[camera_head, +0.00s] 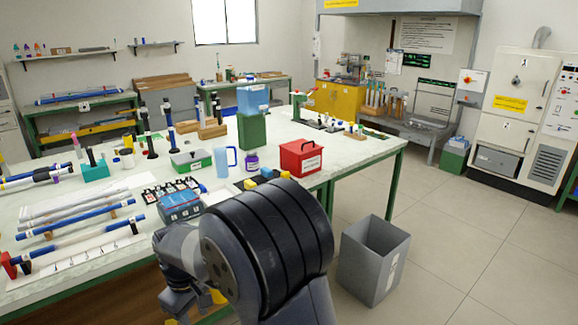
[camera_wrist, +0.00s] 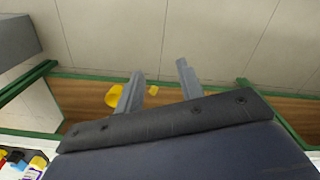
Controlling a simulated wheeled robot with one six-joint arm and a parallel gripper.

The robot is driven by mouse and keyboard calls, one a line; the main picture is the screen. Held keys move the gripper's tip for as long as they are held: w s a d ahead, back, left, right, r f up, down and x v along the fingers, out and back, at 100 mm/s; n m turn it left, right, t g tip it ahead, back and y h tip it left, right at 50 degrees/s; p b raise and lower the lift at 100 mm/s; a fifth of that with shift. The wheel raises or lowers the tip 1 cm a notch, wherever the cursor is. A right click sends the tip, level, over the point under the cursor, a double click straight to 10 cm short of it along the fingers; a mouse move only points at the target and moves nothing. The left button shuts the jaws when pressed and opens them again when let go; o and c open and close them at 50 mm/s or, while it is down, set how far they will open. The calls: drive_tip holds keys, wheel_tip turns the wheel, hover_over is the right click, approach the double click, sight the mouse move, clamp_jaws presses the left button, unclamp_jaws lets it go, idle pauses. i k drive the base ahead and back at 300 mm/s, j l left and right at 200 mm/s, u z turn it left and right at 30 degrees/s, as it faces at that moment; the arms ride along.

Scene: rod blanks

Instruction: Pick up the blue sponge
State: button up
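A small blue block (camera_head: 267,172), which may be the blue sponge, lies on the workbench among small yellow pieces, left of the red toolbox. It is too small to identify surely, and my arm partly covers that area. My gripper (camera_wrist: 160,68) is open, its two fingers apart with nothing between them. In the head view my gripper (camera_head: 182,302) is low at the bench's front edge, away from the blue block. The wrist view looks down past the bench at a wooden lower shelf and the floor; I cannot make out the sponge there.
The workbench (camera_head: 130,190) is crowded with rods, a blue box (camera_head: 180,206), a light-blue mug (camera_head: 224,162), a purple-labelled jar (camera_head: 252,161) and a red toolbox (camera_head: 300,157). A grey bin (camera_head: 372,262) stands on the floor at right. A yellow item (camera_wrist: 114,96) shows near the shelf.

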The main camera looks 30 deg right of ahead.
sight(266, 172)
drive_tip(key=i+l+z, duration=0.4)
drive_tip(key=i, duration=0.95)
drive_tip(key=i+z, duration=0.35)
drive_tip(key=i, duration=1.05)
